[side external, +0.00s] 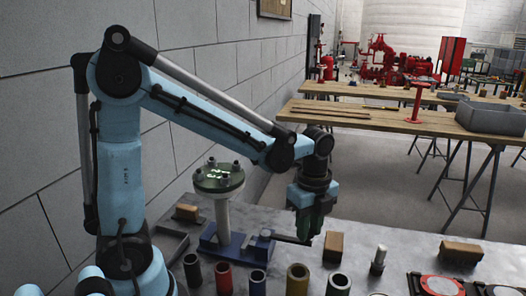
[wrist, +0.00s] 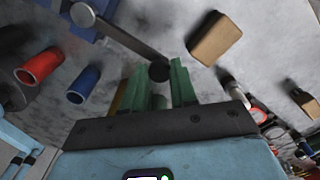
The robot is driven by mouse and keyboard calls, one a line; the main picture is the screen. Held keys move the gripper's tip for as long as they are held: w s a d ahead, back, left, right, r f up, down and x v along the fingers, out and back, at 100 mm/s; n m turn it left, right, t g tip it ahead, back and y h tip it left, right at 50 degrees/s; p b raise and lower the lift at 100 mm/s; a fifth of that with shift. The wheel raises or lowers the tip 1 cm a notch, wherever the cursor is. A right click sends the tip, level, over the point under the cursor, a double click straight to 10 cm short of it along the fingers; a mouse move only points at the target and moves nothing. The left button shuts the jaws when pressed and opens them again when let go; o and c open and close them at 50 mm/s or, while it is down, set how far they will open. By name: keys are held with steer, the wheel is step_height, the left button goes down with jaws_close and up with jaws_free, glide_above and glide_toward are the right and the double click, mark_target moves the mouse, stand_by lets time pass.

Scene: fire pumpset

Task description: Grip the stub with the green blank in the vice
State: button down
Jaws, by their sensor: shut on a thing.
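The stub (side external: 222,214) is a white pipe standing upright at the blue vice (side external: 222,244), topped by the green blank (side external: 219,177) with several dark bolts around its rim. I cannot tell how tightly the vice jaws sit against it. My gripper (side external: 307,236) points down to the right of the vice, at the outer end of the vice's handle bar (side external: 290,239). In the wrist view the green fingers (wrist: 160,82) are shut on the handle bar (wrist: 128,46) by its dark round end knob. A blue corner of the vice shows at top left there; the stub is out of that view.
Wooden blocks lie left of the vice (side external: 187,212), right of my gripper (side external: 333,246) and farther right (side external: 461,252). A red sleeve (side external: 224,277), a blue sleeve (side external: 257,282) and other sleeves line the front. A metal bolt (side external: 378,258) stands at the right.

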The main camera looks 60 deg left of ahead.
steer(key=w+a+n, duration=0.2)
steer(key=a+n, duration=0.3)
steer(key=n, duration=0.2)
steer(key=shift+w+a, duration=0.25)
steer(key=shift+w, duration=0.15)
stand_by(0.3)
steer(key=shift+n, duration=0.3)
steer(key=c, duration=0.9)
jaws_free()
step_height(320, 180, up, 12)
steer(key=shift+r, duration=0.1)
